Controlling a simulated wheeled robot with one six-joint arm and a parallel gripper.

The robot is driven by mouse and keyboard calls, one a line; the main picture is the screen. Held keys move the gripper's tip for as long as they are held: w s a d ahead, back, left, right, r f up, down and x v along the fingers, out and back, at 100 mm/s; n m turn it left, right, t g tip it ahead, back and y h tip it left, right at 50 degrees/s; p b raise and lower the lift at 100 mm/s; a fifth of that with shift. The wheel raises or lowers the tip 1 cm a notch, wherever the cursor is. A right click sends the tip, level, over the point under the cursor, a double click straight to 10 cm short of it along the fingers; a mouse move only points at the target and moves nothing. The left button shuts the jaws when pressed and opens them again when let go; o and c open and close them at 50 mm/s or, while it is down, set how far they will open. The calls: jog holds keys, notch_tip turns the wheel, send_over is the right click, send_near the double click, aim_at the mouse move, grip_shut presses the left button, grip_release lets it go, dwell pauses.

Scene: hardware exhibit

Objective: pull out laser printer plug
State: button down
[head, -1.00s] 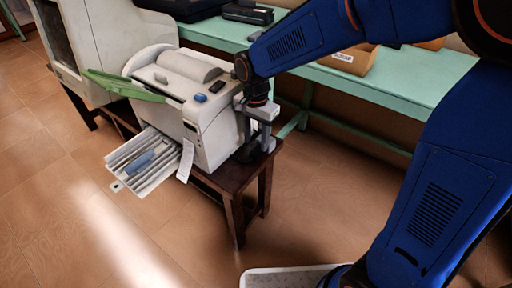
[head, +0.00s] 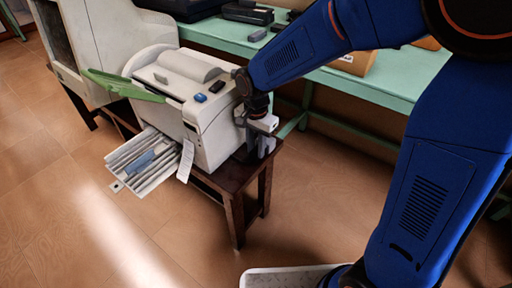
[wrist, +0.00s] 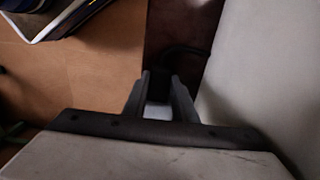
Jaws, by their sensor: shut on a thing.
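The laser printer (head: 212,118) is a white machine with a green flap and a paper tray, on a small dark wooden table. My gripper (head: 263,150) points down close beside its right side. In the wrist view my gripper (wrist: 161,82) is shut on the dark plug (wrist: 160,90), with a pale surface showing between the fingers. A black cable (wrist: 186,50) curves away from the plug's far end. The pale printer side (wrist: 262,75) lies right of the fingers. The plug is too dark and too covered to tell whether it sits in a socket.
The dark wooden table (head: 232,179) carries the printer and is narrow beside my gripper. A green bench (head: 385,88) with boxes runs behind. A large pale machine (head: 85,40) stands at left. A white tray (head: 285,279) is at the bottom. Open tiled floor lies in front.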

jog(key=shift+s+a, duration=1.05)
jog(key=shift+s, duration=0.25)
jog(key=c, duration=1.4)
grip_release()
jog(key=shift+s+a, duration=0.1)
jog(key=shift+c, duration=0.2)
jog(key=shift+r, duration=0.1)
notch_tip(320, 180, up, 17)
jog(key=shift+r, duration=0.15)
